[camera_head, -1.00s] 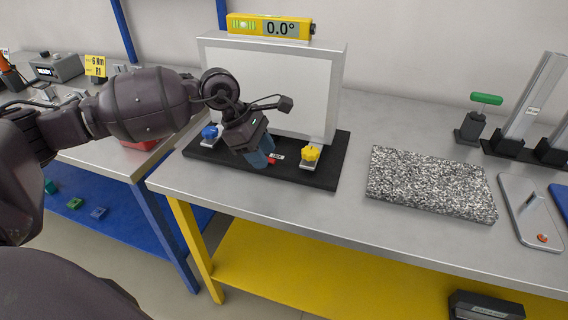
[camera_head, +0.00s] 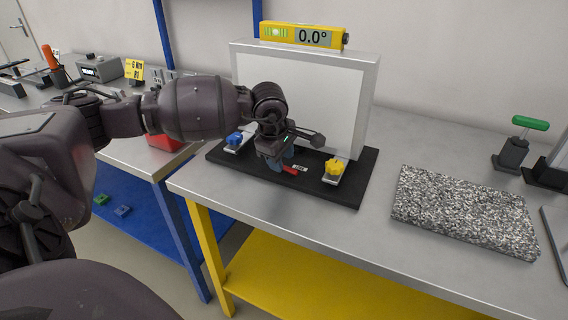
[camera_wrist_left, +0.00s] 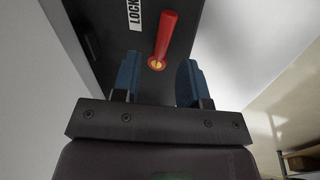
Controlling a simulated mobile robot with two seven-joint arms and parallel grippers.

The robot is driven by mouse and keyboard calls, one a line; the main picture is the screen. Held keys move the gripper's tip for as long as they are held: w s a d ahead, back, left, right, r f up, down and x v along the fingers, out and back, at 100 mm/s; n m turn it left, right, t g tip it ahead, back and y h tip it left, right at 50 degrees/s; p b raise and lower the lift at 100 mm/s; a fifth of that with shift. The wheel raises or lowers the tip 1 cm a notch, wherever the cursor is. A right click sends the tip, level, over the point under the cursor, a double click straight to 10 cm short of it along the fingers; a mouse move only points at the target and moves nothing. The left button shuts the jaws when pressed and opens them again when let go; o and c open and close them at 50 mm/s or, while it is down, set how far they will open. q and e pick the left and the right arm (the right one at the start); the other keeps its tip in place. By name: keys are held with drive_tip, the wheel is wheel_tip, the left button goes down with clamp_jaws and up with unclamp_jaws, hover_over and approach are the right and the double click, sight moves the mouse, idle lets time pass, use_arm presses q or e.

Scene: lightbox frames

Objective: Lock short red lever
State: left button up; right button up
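The short red lever (camera_head: 290,170) sits on a black base plate (camera_head: 345,192) in front of a white upright panel. In the left wrist view the red lever (camera_wrist_left: 166,38) lies slightly tilted, its brass-coloured pivot near the fingertips. A white LOCK label (camera_wrist_left: 134,14) is to the left of it. My left gripper (camera_head: 280,158) is low over the plate, at the lever. In the left wrist view my left gripper (camera_wrist_left: 158,72) is open, its two blue fingers on either side of the lever's pivot end, with gaps on both sides. My right gripper is out of view.
A blue knob (camera_head: 234,139) and a yellow knob (camera_head: 335,168) stand on the plate to either side. The white panel (camera_head: 320,95) rises behind and carries a yellow level (camera_head: 290,34). A speckled stone slab (camera_head: 465,212) lies to the right, with bare table between.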

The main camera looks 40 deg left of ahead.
use_arm(q)
drive_tip(key=shift+x, duration=1.05)
clamp_jaws()
drive_tip(key=shift+w+d+n, duration=0.1)
drive_tip(key=shift+n, duration=0.9)
unclamp_jaws()
drive_tip(key=shift+r, duration=0.1)
